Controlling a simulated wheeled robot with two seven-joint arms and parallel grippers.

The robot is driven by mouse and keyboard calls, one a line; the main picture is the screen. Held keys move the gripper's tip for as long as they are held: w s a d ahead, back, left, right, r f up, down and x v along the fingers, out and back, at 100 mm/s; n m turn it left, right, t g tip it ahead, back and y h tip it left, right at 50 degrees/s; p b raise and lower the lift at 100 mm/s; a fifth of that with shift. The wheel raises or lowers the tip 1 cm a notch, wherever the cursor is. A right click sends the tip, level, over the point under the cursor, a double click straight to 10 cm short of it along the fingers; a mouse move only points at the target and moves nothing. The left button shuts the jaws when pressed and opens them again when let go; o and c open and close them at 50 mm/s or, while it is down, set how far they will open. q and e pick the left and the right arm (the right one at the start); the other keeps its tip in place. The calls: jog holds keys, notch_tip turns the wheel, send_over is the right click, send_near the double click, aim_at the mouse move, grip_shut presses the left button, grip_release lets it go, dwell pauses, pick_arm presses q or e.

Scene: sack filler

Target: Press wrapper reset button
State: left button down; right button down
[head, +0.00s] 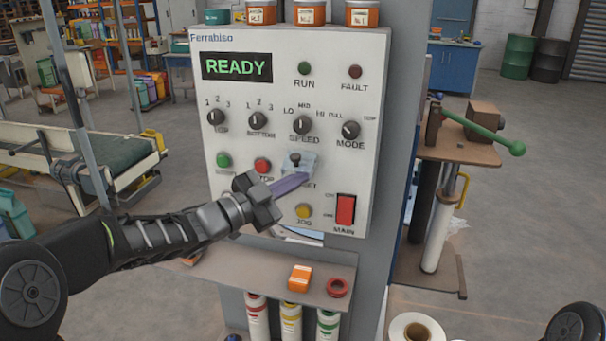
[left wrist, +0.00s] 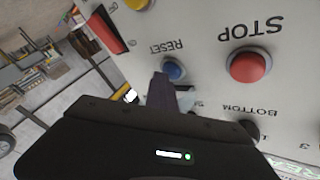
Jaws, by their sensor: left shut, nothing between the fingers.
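The white control panel (head: 230,130) reads READY on its display (head: 237,67). In the left wrist view the blue reset button (left wrist: 174,70) sits beside the red STOP button (left wrist: 249,66), with the RESET label by it. In the head view the reset button is hidden behind my gripper, and a pale blue translucent piece (head: 303,160) with a dark knob shows just above. My left gripper (head: 304,178) is shut and empty, its purple fingertips at the reset button. They also show in the left wrist view (left wrist: 160,80). I cannot tell whether they touch it.
Close by are the green START button (head: 223,160), the yellow JOG button (head: 303,211) and the red MAIN switch (head: 345,209). Selector knobs sit above. A shelf below holds an orange box (head: 300,278) and a red ring (head: 337,287). A lever device (head: 470,130) stands right.

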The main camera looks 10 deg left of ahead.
pick_arm(q)
jog(key=shift+a, duration=0.3)
jog(key=shift+s+a+f, duration=0.1)
jog(key=shift+s, duration=0.65)
jog(key=shift+s+b, duration=0.15)
jog(key=shift+b, duration=0.15)
jog(key=s, duration=0.4)
jog(key=shift+s+a+b, duration=0.1)
jog(key=shift+s+b, duration=0.3)
